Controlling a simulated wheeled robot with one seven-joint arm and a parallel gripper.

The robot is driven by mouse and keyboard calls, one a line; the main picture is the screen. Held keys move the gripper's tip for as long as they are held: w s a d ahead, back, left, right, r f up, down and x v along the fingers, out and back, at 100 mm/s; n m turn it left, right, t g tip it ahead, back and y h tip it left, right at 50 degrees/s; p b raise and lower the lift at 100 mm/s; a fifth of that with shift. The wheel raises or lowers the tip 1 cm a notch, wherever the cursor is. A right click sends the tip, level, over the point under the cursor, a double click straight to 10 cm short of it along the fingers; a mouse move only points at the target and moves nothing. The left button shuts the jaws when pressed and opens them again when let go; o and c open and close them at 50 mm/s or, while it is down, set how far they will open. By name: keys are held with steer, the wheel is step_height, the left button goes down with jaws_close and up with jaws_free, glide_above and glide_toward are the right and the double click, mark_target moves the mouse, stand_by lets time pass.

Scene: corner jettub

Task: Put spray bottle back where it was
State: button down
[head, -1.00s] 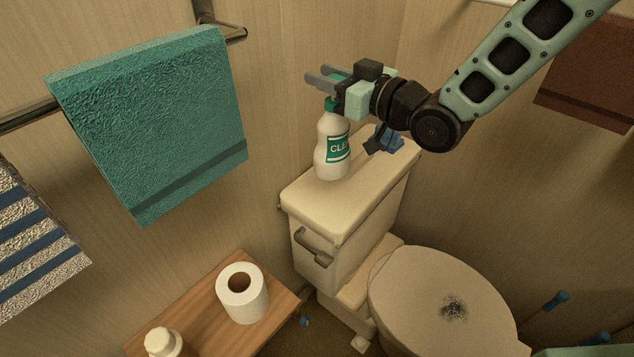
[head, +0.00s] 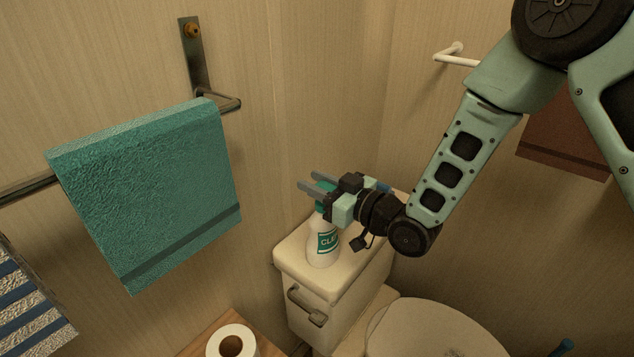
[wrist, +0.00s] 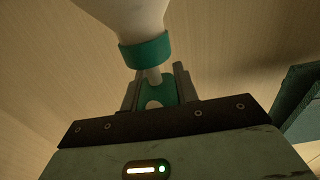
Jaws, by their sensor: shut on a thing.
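The white spray bottle (head: 322,245) has a teal head and a teal label. It is upright over the left part of the toilet tank lid (head: 345,280). Its base appears to meet the lid, but I cannot tell whether it touches. My gripper (head: 316,188) is shut on the bottle's teal head, reaching in from the right. In the wrist view, the bottle's white body (wrist: 130,12) and teal collar (wrist: 146,52) show, with the head between the fingers (wrist: 155,92).
A teal towel (head: 150,195) hangs on a rail at left. A toilet paper roll (head: 232,343) stands on a wooden surface below. The closed toilet lid (head: 440,335) is at lower right. A blue item (head: 384,188) is partly hidden behind my gripper.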

steer(key=shift+f, duration=0.1)
steer(key=c, duration=1.1)
jaws_free()
steer(key=shift+o, duration=0.2)
steer(key=shift+d, duration=0.15)
steer(key=b+v, duration=0.3)
steer(key=v, duration=0.9)
steer(key=s+d+m+g+h, duration=0.1)
steer(key=s+g+h, duration=0.4)
steer(key=s, duration=0.6)
steer(key=s+d+r+m+g+h, duration=0.1)
steer(key=s+d+g+h, duration=0.2)
steer(key=s, duration=0.9)
steer(key=g+h, duration=0.3)
steer(key=h, duration=0.2)
steer(key=shift+s+d+r+m+h, duration=0.2)
steer(key=shift+s+d+m+h, duration=0.1)
steer(key=shift+m, duration=0.1)
